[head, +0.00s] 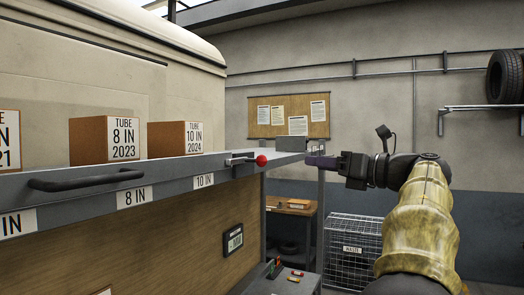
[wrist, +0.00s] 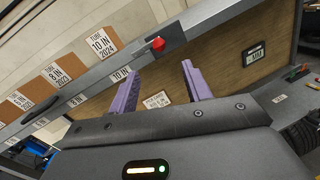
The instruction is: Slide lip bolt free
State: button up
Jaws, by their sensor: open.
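The lip bolt (head: 242,160) is a small metal bolt with a red ball knob (head: 261,160) on the front face of the grey shelf lip (head: 165,178), near its right end. In the wrist view the red knob (wrist: 158,44) shows beyond and between my fingertips. My gripper (head: 310,160) has purple fingers and is to the right of the knob in the head view, apart from it. In the wrist view my gripper (wrist: 160,72) is open, with nothing between the fingers.
Boxes marked 8 IN 2023 (head: 90,142) and 10 IN 2024 (head: 167,144) stand behind the lip. A black handle (head: 87,180) sticks out from the lip at left. Below it is a wooden panel with a small display (head: 233,240). A wire cage (head: 352,250) stands behind.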

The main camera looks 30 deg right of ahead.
aim_at(266, 159)
jog(key=shift+s+n+g, duration=0.3)
jog(key=shift+n, duration=0.1)
jog(key=p+x, duration=0.4)
jog(key=x, duration=0.4)
jog(key=p+x, duration=0.4)
jog(key=x, duration=0.4)
jog(key=shift+w+a+r, duration=0.15)
jog(key=shift+w+r, duration=0.05)
jog(key=shift+r, duration=0.05)
jog(key=shift+w+a+f, duration=0.15)
jog(key=shift+w+a, duration=0.1)
jog(key=shift+w, duration=0.25)
grip_shut()
